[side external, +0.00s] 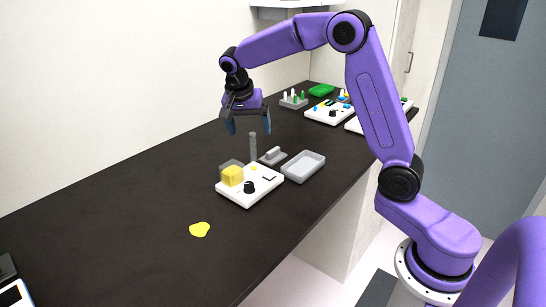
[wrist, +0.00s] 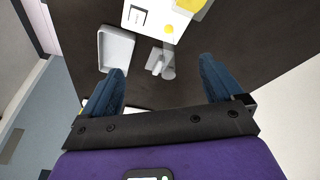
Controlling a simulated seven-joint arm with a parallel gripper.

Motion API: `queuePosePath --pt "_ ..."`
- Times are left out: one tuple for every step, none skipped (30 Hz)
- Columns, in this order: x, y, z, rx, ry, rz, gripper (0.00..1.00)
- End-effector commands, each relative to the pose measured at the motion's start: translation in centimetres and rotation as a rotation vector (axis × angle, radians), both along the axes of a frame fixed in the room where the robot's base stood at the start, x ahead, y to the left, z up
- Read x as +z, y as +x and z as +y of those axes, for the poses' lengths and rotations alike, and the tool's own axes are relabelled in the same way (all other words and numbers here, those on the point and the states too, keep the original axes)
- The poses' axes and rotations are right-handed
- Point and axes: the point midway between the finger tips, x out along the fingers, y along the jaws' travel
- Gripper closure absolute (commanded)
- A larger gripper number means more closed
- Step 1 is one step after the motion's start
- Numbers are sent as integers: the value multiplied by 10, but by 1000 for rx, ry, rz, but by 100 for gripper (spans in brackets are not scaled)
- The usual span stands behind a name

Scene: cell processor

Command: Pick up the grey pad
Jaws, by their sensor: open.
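A small grey piece with a flat base and a raised bar (side external: 272,155) lies on the dark bench between the white device and the grey tray; I take it for the grey pad, though I cannot be sure. It also shows in the wrist view (wrist: 155,62), ahead of and between the fingers. My gripper (side external: 248,124) is open and empty, pointing down above the bench, higher than the pad and slightly to its left in the side view. Its two blue fingers also show in the wrist view (wrist: 163,68).
A grey post (side external: 253,147) stands close to the pad, below my gripper. A shallow grey tray (side external: 303,167) is to the right. A white device (side external: 249,192) with a yellow block (side external: 232,176) is in front. Racks and devices stand farther back. The bench's left is mostly clear.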

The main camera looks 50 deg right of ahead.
Motion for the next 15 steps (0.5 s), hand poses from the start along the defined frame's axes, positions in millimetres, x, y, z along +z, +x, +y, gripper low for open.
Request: queuePosePath --pt "-2 11 -16 -94 -12 -16 6" --pt "-3 16 -25 -147 -18 -27 6" --pt "-4 22 -37 -213 -26 -41 6" --pt "-5 26 -45 -260 -33 -52 6" --pt "-5 29 -53 -303 -39 -61 6" --pt "-6 32 -63 -357 -46 -73 6" --pt "-7 35 -69 -392 -51 -80 6" --pt "-7 36 -75 -422 -55 -88 6" --pt "-8 38 -81 -456 -61 -96 6" --pt "-8 39 -85 -477 -64 -101 6" --pt "-8 40 -88 -493 -67 -105 6" --pt "-9 41 -92 -512 -69 -110 6" --pt "-9 41 -93 -520 -70 -112 6" --pt "-11 41 -95 -525 -71 -113 6" --pt "-14 41 -97 -530 -72 -112 6"
